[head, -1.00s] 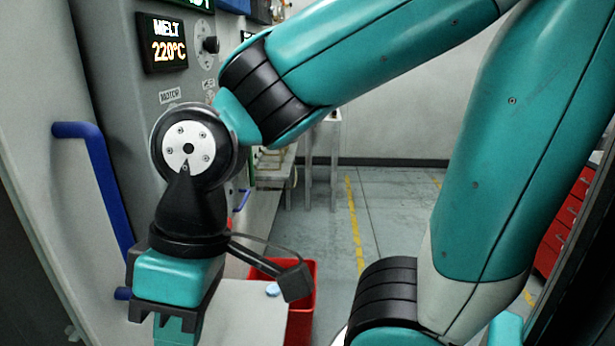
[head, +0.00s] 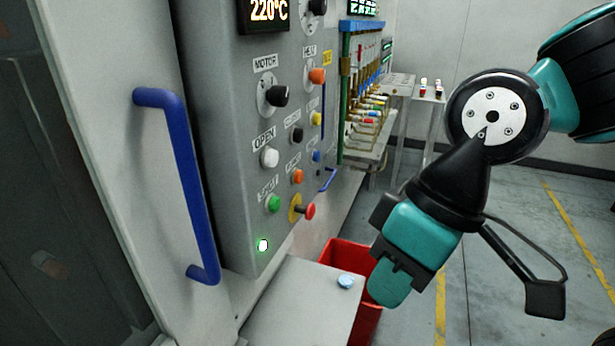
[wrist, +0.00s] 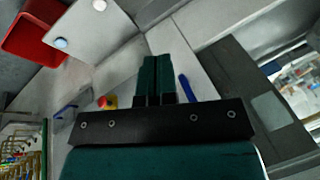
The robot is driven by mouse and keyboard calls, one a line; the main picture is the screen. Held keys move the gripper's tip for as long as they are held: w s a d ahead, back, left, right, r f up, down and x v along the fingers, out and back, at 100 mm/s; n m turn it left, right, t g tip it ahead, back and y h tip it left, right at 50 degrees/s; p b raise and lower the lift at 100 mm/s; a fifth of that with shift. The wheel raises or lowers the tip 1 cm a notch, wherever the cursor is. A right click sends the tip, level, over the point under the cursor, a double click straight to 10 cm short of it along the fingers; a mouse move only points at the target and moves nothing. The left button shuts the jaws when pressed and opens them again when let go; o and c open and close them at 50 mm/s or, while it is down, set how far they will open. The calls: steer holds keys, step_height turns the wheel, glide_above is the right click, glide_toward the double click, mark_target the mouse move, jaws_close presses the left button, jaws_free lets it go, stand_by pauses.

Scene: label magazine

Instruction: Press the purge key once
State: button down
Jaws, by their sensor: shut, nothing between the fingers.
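The grey control panel (head: 225,130) stands left of centre in the head view. It carries a white button labelled OPEN (head: 269,157), a black button (head: 296,135), a green button (head: 272,203), an orange button (head: 297,176) and a small blue button (head: 316,156). Several labels are too blurred to read, so I cannot tell which is the purge key. My gripper (head: 384,292) is right of the panel and apart from it, pointing down, shut and empty. Its shut fingers (wrist: 157,72) also show in the wrist view.
A red mushroom knob (head: 309,211) sticks out on a yellow base. A blue handle (head: 190,190) juts from the left door. Below are a light shelf (head: 290,300) with a blue-topped disc (head: 345,281) and a red bin (head: 350,256). Floor is clear at right.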

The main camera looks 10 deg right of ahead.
mark_target(299, 177)
steer(key=w+f+m+t+y+p, duration=0.3)
steer(key=w+m, duration=0.5)
steer(key=w, duration=0.6)
steer(key=w+d+f+m+t+h+p, duration=0.2)
steer(key=w+d+f+m+t+h, duration=0.1)
steer(key=w+d+m+t, duration=0.5)
steer(key=w+d+m, duration=0.1)
steer(key=w+m, duration=0.2)
steer(key=w, duration=0.2)
steer(key=shift+w+d+f+m, duration=0.25)
steer(key=shift+d+f+m, duration=0.05)
steer(key=shift+f+m, duration=0.1)
steer(key=w+a+p, duration=0.4)
steer(key=w+a, duration=0.1)
steer(key=a, duration=0.2)
steer(key=shift+w+a, duration=0.15)
steer(key=shift+a, duration=0.1)
